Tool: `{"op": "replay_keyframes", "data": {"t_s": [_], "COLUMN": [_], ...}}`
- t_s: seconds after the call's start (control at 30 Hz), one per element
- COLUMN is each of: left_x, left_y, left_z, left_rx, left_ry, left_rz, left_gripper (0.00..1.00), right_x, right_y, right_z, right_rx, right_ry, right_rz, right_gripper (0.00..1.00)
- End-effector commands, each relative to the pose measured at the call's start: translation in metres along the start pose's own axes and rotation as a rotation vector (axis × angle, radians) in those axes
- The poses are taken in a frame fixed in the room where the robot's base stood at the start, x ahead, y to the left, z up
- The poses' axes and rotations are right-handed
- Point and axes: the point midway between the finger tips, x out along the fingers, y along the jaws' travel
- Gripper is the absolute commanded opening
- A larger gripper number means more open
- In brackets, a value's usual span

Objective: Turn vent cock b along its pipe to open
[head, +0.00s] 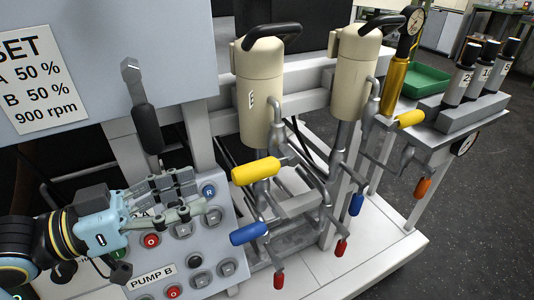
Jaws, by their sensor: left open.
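Several lever-handled cocks show in the head view, and I cannot read which one is vent cock b. On the left pipework are a yellow handle (255,170), a blue handle (249,233) and a red handle (279,280). On the right pipework are a second yellow handle (411,118), a second blue handle (356,204), a second red handle (341,247) and an orange handle (422,188). My left gripper (202,197) is open and empty, in front of the button panel, left of the left yellow and blue handles and apart from them. My right gripper is out of view.
Two cream canisters (258,95) (354,75) with black handles stand above the pipes. The button panel (215,240) has a PUMP B label (153,279). A black-handled lever (147,128) hangs above it. A gauge (413,24), green tray (422,80) and numbered cylinders (464,80) are right.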

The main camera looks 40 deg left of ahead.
Motion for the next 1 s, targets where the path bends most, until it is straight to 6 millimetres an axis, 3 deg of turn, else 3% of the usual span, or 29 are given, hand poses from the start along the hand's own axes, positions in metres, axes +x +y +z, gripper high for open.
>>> {"op": "replay_keyframes", "data": {"t_s": [0.17, 0.3, 0.53, 0.7, 1.0], "left_x": [0.022, 0.051, 0.091, 0.104, 0.105], "left_y": [0.001, 0.0, 0.001, 0.001, 0.001], "left_z": [-0.002, -0.001, 0.001, -0.002, -0.004], "left_rx": [-0.004, -0.003, -0.004, -0.004, -0.003], "left_ry": [0.018, 0.018, 0.013, 0.011, 0.01], "left_rz": [0.006, 0.005, 0.006, 0.005, 0.004], "left_gripper": [0.51, 0.51, 0.51, 0.51, 0.51], "right_x": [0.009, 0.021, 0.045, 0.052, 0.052], "right_y": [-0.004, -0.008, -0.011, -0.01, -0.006], "right_z": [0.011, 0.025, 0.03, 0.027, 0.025], "right_rx": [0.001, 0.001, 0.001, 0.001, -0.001], "right_ry": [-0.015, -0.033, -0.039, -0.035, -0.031], "right_rz": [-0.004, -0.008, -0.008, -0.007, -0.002], "right_gripper": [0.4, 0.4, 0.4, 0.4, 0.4]}}
